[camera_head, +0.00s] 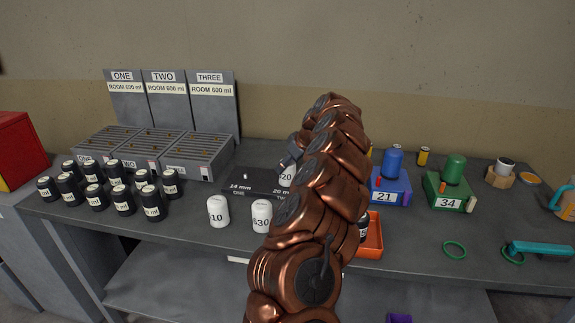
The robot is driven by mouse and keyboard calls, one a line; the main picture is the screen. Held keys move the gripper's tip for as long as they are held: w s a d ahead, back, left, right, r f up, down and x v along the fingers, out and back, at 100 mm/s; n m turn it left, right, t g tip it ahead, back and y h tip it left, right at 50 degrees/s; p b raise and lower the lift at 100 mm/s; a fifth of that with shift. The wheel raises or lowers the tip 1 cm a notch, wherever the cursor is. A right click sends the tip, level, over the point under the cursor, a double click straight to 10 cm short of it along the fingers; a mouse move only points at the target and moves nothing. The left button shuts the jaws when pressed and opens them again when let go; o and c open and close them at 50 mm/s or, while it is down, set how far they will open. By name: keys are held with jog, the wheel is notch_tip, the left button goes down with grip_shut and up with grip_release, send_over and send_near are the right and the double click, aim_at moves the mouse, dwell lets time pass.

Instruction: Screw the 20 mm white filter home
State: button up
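A white filter (287,179) with a label partly read as "20" stands at the 20 mm end of a dark block (252,177) marked "14 mm" and "20 m…". My copper-coloured arm hides its right side and much of the block's right end. My gripper (289,160) is at the top of this filter; its fingers are mostly hidden, so I cannot tell whether they grip it. How the filter's lower end sits on the block is also hidden. Two more white filters, one ending in "10" (218,213) and one in "30" (262,218), stand upright on the bench in front.
Several black canisters (123,200) stand at left before grey drain racks (199,156) labelled ONE, TWO, THREE. Right of my arm are an orange tray (373,243), a blue unit "21" (390,196) and a green unit "34" (447,195). A teal tool (540,249) lies far right.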

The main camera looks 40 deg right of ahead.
jog(key=c, duration=0.9)
jog(key=shift+m+b, duration=0.4)
jog(key=shift+m, duration=0.1)
jog(key=m+b, duration=0.1)
jog(key=m+h+b, duration=0.1)
jog(key=shift+f+h+b, duration=0.3)
jog(key=shift+b, duration=0.1)
jog(key=shift+d+r+m+h+b, duration=0.15)
jog(key=shift+m+h+b, duration=0.3)
jog(key=shift+b, duration=0.35)
grip_shut()
jog(key=shift+r+m, duration=0.15)
jog(key=shift+m, duration=0.1)
jog(key=o, duration=1.5)
grip_release()
jog(key=shift+c, duration=0.2)
